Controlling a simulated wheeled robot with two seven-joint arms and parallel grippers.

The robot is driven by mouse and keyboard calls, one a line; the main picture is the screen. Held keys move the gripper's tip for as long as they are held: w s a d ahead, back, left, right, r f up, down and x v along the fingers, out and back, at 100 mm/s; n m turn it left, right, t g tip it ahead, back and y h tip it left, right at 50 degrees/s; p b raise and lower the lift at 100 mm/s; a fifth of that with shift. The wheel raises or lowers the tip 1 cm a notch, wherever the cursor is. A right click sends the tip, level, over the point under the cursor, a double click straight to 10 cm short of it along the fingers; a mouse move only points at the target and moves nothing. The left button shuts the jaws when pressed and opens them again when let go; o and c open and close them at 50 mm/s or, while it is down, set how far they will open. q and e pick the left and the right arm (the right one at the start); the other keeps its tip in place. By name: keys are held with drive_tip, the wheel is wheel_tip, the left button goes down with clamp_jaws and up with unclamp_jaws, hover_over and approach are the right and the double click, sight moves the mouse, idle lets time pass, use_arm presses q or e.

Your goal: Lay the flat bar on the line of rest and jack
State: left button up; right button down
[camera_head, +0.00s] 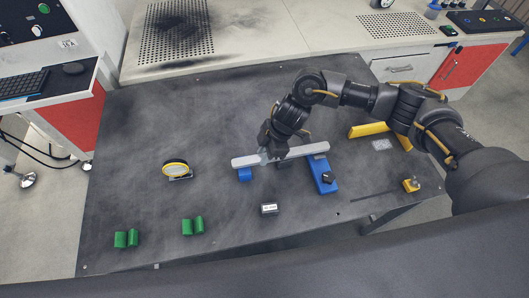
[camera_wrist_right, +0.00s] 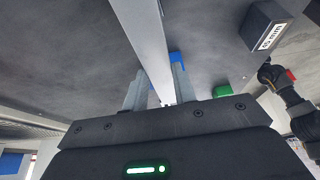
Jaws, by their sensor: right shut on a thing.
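The flat bar (camera_head: 308,150) is long, pale grey and roughly level, running left to right over the dark table. A small blue block (camera_head: 244,174), seemingly the rest, is under the bar's left part. A longer blue block with a black knob (camera_head: 323,177), seemingly the jack, is under its right end. I cannot tell whether the bar touches either. My left gripper is not seen.
A yellow-rimmed round gauge (camera_head: 176,169) stands at left. Green blocks (camera_head: 126,239) (camera_head: 192,225) lie at front left. A small labelled block (camera_head: 269,209) is at front centre. Yellow angled bars (camera_head: 369,130) and a small yellow piece (camera_head: 411,185) are at right. The back-left tabletop is clear.

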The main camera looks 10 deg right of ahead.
drive_tip(key=shift+f+b, duration=0.3)
drive_tip(key=shift+f, duration=0.25)
drive_tip(key=c, duration=1.1)
unclamp_jaws()
drive_tip(key=shift+o, duration=0.2)
drive_tip(key=v, duration=1.1)
drive_tip(key=shift+s+f, duration=0.1)
